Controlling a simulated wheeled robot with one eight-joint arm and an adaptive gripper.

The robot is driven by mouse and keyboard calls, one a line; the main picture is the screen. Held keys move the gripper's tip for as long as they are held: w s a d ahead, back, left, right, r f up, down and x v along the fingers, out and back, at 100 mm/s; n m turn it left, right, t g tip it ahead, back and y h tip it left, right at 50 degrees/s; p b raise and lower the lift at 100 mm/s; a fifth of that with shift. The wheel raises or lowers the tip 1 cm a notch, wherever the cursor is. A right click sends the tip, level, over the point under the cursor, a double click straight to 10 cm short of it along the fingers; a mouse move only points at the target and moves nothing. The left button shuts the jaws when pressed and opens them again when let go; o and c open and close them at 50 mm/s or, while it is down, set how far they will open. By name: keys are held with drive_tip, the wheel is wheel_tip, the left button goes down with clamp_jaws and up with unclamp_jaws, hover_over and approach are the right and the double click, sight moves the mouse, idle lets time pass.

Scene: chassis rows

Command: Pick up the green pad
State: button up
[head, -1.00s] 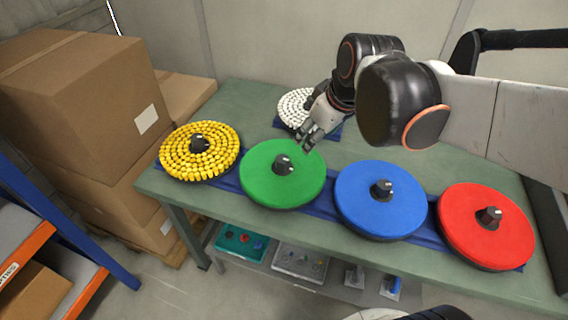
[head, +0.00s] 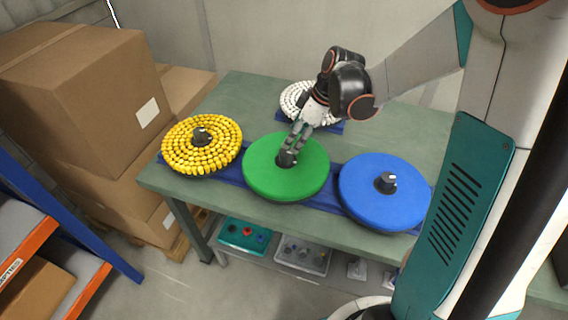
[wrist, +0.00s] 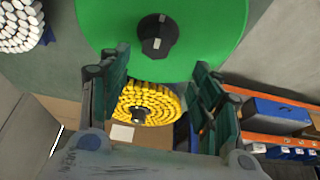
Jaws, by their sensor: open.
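The green pad (head: 262,178) is a round disc with a dark knob at its centre, lying on a blue strip on the table between the yellow and blue discs. In the wrist view the green pad (wrist: 205,25) fills the top, with its black knob (wrist: 156,36) clear of the fingers.
A yellow beaded disc (head: 183,157) is left of the pad and a blue disc (head: 370,205) is right. A white beaded disc (head: 290,98) stands behind. Cardboard boxes (head: 85,85) stand left of the table (head: 232,92). My arm hides the table's right part.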

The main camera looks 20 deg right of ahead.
sight(286, 152)
drive_tip(key=b+x, duration=0.1)
drive_tip(key=x, duration=0.3)
drive_tip(key=shift+f, duration=0.25)
drive_tip(key=shift+w+d+b+x, duration=0.15)
drive_tip(key=shift+b+x, duration=0.55)
drive_tip(key=shift+x, duration=0.7)
drive_tip(key=shift+w+d+b+x, duration=0.15)
drive_tip(key=shift+b+x, duration=0.5)
drive_tip(key=shift+x, duration=0.7)
drive_tip(key=shift+s, duration=0.15)
drive_tip(key=shift+c, duration=0.3)
drive_tip(key=shift+r, duration=0.1)
clamp_jaws()
